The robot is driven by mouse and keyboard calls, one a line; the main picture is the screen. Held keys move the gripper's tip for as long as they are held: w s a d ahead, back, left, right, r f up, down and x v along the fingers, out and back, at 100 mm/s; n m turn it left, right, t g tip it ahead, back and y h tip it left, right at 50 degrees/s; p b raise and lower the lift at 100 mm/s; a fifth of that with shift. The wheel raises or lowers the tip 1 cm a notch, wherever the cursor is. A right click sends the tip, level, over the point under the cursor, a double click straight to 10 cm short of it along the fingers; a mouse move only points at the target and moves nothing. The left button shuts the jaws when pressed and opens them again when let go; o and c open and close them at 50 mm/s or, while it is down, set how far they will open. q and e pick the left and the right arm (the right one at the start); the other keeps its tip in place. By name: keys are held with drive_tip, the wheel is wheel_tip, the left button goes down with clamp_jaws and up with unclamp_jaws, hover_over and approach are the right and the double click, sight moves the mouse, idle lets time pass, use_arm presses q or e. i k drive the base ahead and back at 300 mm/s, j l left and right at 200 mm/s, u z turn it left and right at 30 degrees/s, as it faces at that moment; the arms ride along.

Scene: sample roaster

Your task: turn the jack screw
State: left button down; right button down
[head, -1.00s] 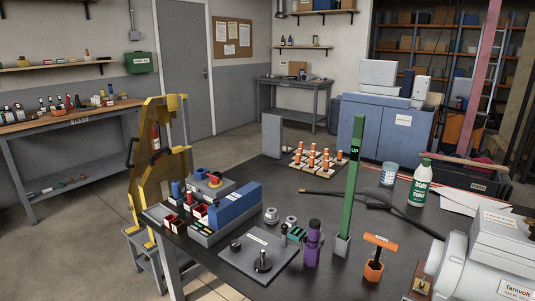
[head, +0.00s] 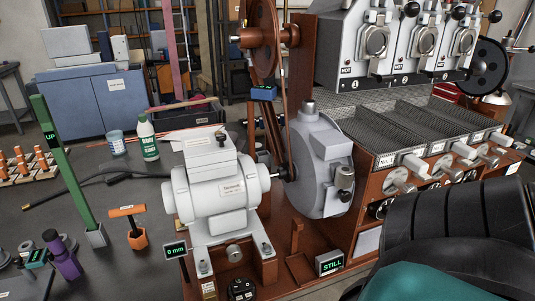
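A white motor (head: 220,190) sits on a reddish-brown base, its shaft running right towards a grey round housing (head: 322,165). Under the motor, a small round metal knob (head: 234,252) faces front between the mount's feet; it may be the jack screw, but no label on it can be read. A small display (head: 175,249) left of it reads "0 mm". Another display (head: 329,262) to the right reads "STILL". Neither of my grippers is in view.
An orange T-handled tool (head: 132,224), a green upright marked "UP" (head: 66,165) and a purple tool (head: 62,254) stand left of the motor. A white-green bottle (head: 147,137) stands behind. A roaster bank (head: 400,45) rises at right. A black-and-teal form covers the lower right.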

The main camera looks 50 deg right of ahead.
sight(234, 253)
drive_tip(key=z, duration=1.4)
